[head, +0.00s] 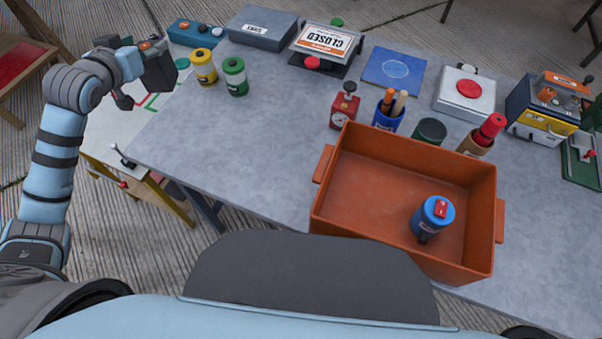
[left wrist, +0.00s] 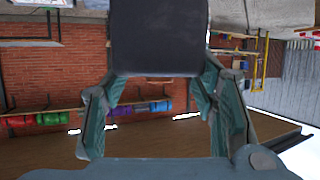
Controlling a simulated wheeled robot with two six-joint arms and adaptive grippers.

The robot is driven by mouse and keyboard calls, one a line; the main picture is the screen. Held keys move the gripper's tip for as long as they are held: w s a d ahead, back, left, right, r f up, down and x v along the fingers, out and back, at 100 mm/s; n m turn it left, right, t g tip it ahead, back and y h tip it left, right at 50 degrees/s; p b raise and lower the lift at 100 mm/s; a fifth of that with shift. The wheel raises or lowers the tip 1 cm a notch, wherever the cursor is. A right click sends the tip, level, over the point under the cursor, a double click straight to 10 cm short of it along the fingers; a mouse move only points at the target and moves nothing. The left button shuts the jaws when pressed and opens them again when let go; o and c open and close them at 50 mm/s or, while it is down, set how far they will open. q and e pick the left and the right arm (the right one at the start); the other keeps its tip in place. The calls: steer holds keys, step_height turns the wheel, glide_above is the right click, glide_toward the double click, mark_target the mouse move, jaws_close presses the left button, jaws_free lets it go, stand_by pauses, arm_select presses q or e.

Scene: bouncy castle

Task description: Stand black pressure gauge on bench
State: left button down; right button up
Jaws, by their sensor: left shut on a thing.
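My left gripper (head: 143,66) is raised at the upper left, over the far left end of the bench (head: 245,140). It is shut on a dark, blocky thing, which looks like the black pressure gauge (head: 160,72). In the left wrist view the gauge (left wrist: 158,38) is a plain dark block between the fingertips of my gripper (left wrist: 160,85). Its dial face cannot be made out. It is held in the air, apart from the bench top. My right gripper is not in view.
An orange crate (head: 335,180) with a blue canister (head: 432,218) stands front right. The bench's left middle is clear.

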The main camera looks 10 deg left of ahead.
arm_select(q)
steer(key=w+a+r+n+g+y, duration=0.1)
steer(key=a+r+n+y, duration=0.1)
steer(key=a+n+y, duration=0.25)
step_height(320, 180, down, 21)
steer(key=b, duration=0.4)
steer(key=shift+w+a+r+b, duration=0.2)
steer(key=shift+w+b, duration=0.05)
steer(key=shift+b, duration=0.15)
steer(key=c, duration=0.6)
jaws_free()
steer(key=shift+m, duration=0.25)
steer(key=shift+c, duration=0.2)
steer(key=p+v, duration=0.3)
steer(key=v, duration=0.9)
steer(key=shift+r, duration=0.25)
